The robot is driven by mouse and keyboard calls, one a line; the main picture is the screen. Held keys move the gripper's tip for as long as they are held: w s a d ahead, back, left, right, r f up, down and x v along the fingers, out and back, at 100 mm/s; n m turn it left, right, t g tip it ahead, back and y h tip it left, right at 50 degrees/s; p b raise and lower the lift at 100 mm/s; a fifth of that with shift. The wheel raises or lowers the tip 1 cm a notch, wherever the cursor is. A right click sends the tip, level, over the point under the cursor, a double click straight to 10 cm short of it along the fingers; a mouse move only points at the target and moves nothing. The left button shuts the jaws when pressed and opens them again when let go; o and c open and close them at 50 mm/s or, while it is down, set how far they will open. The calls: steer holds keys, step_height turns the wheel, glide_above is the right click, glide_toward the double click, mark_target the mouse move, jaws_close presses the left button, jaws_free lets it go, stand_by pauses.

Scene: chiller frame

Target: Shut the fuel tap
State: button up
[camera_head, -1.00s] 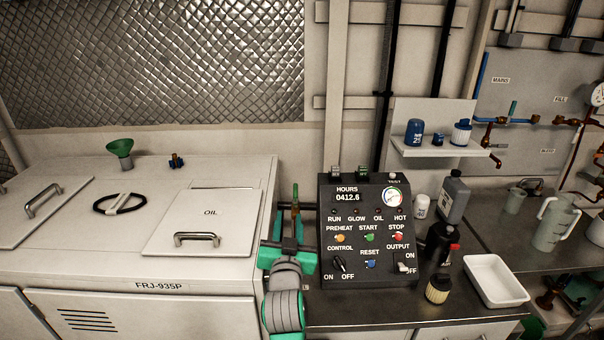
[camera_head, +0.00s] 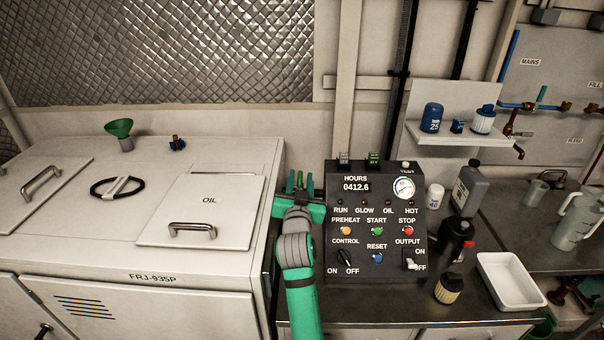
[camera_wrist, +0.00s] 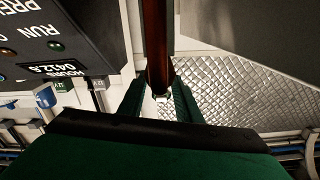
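My gripper (camera_head: 300,182) is in the narrow gap between the white cabinet and the black control panel, its green fingers pointing away from me. In the wrist view, my gripper (camera_wrist: 158,98) has its two fingers apart, on either side of a red-brown upright pipe or bar (camera_wrist: 159,45). A small pale metal piece shows at its near end, between the fingers. I cannot tell whether the fingers touch it. No fuel tap handle can be made out clearly; my fingers and wrist hide much of that spot.
The control panel (camera_head: 373,222) stands close on the right of my gripper. A dark bottle (camera_head: 452,240), a filter (camera_head: 449,288) and a white tray (camera_head: 538,299) stand on the bench.

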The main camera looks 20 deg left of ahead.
steer(key=shift+w+a, duration=0.45)
steer(key=shift+w, duration=0.05)
steer(key=shift+w+a, duration=0.15)
steer(key=shift+w, duration=0.2)
steer(key=shift+w+d, duration=0.25)
steer(key=shift+w, duration=0.3)
